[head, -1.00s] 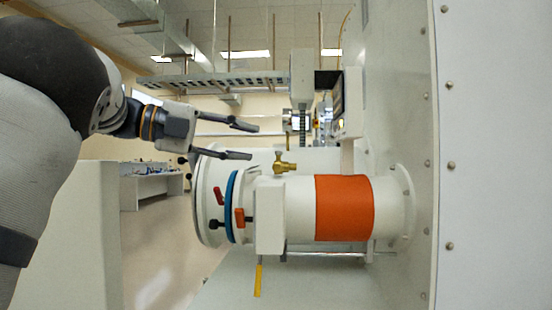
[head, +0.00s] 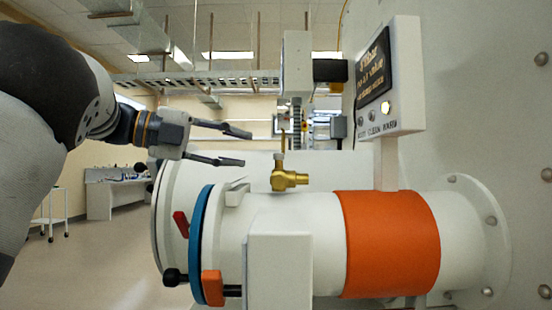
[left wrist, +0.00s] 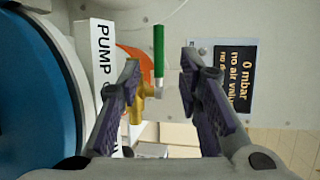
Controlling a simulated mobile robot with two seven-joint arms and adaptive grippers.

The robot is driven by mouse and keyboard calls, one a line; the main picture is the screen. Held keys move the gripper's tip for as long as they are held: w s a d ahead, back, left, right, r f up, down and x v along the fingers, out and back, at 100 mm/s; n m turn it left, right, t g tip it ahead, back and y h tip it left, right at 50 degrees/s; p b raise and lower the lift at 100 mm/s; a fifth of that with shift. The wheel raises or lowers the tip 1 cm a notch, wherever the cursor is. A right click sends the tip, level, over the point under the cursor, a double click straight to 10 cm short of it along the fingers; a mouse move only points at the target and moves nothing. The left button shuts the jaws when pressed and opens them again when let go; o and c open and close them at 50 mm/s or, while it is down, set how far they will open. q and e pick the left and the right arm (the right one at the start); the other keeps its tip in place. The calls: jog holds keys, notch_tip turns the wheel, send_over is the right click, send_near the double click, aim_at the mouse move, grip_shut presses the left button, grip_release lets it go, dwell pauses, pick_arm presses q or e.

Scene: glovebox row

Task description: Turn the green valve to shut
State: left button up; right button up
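The green valve has a brass body (head: 290,180) on top of the white cylinder, with a thin upright stem above it in the head view. In the left wrist view its green handle (left wrist: 158,52) stands above the brass body (left wrist: 138,106) and appears between my fingers. My left gripper (head: 246,148) is open and empty. In the head view its fingertips point right, toward the valve, with a gap before it. The left wrist view also shows both fingers (left wrist: 160,72) apart. My right gripper is not in view.
The white cylinder (head: 320,215) has an orange band (head: 392,243), a blue ring (head: 200,245) and red-tipped clamps. A control panel (head: 392,80) stands on a post at right, near the wall. A "PUMP" label (left wrist: 98,60) shows in the left wrist view. Open floor lies at left.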

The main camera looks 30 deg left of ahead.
aim_at(279, 158)
pick_arm(q)
jog(key=x, duration=0.9)
jog(key=shift+w+d, duration=0.15)
jog(key=shift+w, duration=0.05)
grip_shut()
